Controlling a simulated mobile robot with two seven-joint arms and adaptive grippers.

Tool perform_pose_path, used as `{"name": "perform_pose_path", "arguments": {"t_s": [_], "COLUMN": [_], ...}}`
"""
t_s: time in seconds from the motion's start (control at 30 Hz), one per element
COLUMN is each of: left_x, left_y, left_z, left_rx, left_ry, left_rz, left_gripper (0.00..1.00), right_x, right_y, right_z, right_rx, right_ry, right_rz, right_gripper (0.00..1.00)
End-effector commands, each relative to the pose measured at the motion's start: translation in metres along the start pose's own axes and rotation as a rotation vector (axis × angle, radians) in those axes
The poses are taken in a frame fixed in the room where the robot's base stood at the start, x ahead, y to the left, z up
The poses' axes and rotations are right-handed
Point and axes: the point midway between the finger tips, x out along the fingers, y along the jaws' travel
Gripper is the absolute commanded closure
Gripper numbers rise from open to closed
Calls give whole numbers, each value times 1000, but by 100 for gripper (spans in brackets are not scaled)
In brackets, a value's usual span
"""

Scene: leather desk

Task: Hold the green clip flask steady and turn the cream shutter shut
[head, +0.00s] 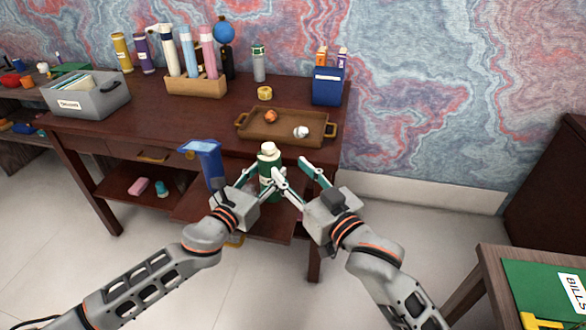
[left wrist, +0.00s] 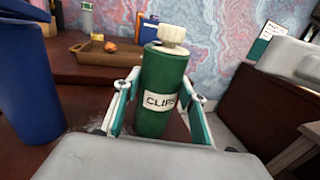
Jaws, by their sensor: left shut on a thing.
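The green clip flask (head: 268,160) stands upright at the front edge of the desk, with a white "CLIPS" label facing the left wrist view (left wrist: 155,75). The cream shutter (head: 268,148) sits on its top; its ribbed knob also shows in the left wrist view (left wrist: 173,35). My left gripper (head: 264,178) is shut on the flask body, one finger on each side, below the shutter. My right gripper (head: 291,167) is open and empty just right of the flask, its fingers spread.
A blue container (head: 206,162) stands close left of the flask. Behind is a brown tray (head: 285,127) with an orange and a silvery item. A grey file box (head: 88,96), a wooden bottle rack (head: 196,86) and a blue box (head: 327,88) stand farther back.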

Motion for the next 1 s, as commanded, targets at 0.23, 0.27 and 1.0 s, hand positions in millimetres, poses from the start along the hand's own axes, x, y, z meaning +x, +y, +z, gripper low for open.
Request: {"name": "perform_pose_path", "arguments": {"t_s": [0.23,0.27,1.0], "left_x": [0,0,-87], "left_y": [1,1,1], "left_z": [-2,-1,-2], "left_rx": [1,1,0], "left_ry": [2,2,3], "left_rz": [2,1,1], "left_gripper": [40,40,40], "right_x": [0,0,0], "right_y": [0,0,0], "right_z": [0,0,0], "right_rx": [0,0,0], "right_ry": [0,0,0], "right_rz": [0,0,0], "right_gripper": [61,61,61]}}
